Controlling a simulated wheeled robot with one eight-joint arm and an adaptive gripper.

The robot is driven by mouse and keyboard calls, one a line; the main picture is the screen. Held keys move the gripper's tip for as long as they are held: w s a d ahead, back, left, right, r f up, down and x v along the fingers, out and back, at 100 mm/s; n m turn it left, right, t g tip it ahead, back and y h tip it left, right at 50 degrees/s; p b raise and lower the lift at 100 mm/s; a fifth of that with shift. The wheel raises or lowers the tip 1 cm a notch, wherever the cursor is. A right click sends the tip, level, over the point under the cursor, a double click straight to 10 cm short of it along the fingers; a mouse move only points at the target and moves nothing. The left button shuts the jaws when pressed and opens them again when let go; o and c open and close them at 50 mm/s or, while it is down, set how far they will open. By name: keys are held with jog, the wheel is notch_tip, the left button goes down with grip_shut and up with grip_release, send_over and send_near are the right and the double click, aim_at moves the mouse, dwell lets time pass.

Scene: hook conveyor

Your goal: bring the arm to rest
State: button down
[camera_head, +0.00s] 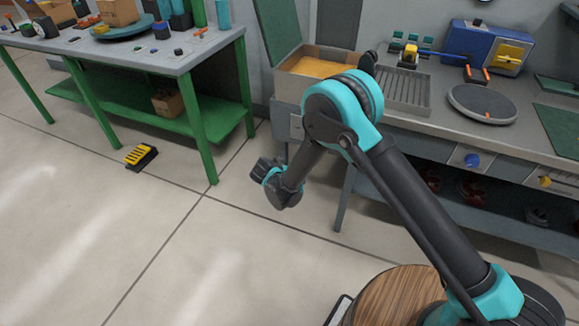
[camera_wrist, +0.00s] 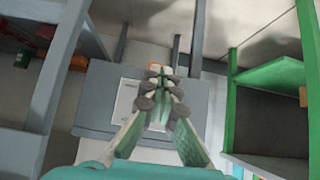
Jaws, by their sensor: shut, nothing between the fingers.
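My arm is folded in the head view, with its turquoise elbow high and the forearm hanging down and to the left. My gripper (camera_head: 264,168) is at its low end, over the open floor between the two benches and below their tops. In the wrist view the fingers of my gripper (camera_wrist: 160,82) come together at their tips, shut with nothing between them. The fingers are small and partly hidden by the wrist in the head view.
A green-legged table (camera_head: 130,62) with tools stands at the left. A grey workbench (camera_head: 440,125) at the right carries an open cardboard box (camera_head: 300,84), a round dark plate (camera_head: 482,103) and a blue machine (camera_head: 470,40). A black-and-yellow block (camera_head: 141,157) lies on the floor.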

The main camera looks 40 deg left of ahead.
jog(key=shift+s, duration=0.1)
dwell(0.5)
jog(key=w+d+r+g+h, duration=0.1)
jog(key=w+d+r, duration=0.65)
jog(key=d, duration=0.35)
jog(key=w+d+r+g+h, duration=0.1)
jog(key=w+d+r, duration=0.6)
jog(key=d, duration=0.5)
jog(key=w+d+r+m+g+h, duration=0.1)
jog(key=d+r, duration=0.2)
jog(key=d, duration=0.7)
jog(key=d+r+g, duration=0.1)
jog(key=d+r, duration=0.2)
jog(key=d, duration=0.7)
jog(key=s+d+r+m, duration=0.15)
jog(key=s+d, duration=0.35)
jog(key=d, duration=0.5)
jog(key=s+d+r, duration=0.2)
jog(key=s+d, duration=0.4)
jog(key=d, duration=0.3)
jog(key=s+d+f+g, duration=0.1)
jog(key=s+d+f, duration=0.1)
jog(key=s+d, duration=0.3)
jog(key=s, duration=0.3)
jog(key=shift+s+d+y, duration=0.25)
jog(key=shift+s+y, duration=0.15)
jog(key=shift+a+f, duration=0.1)
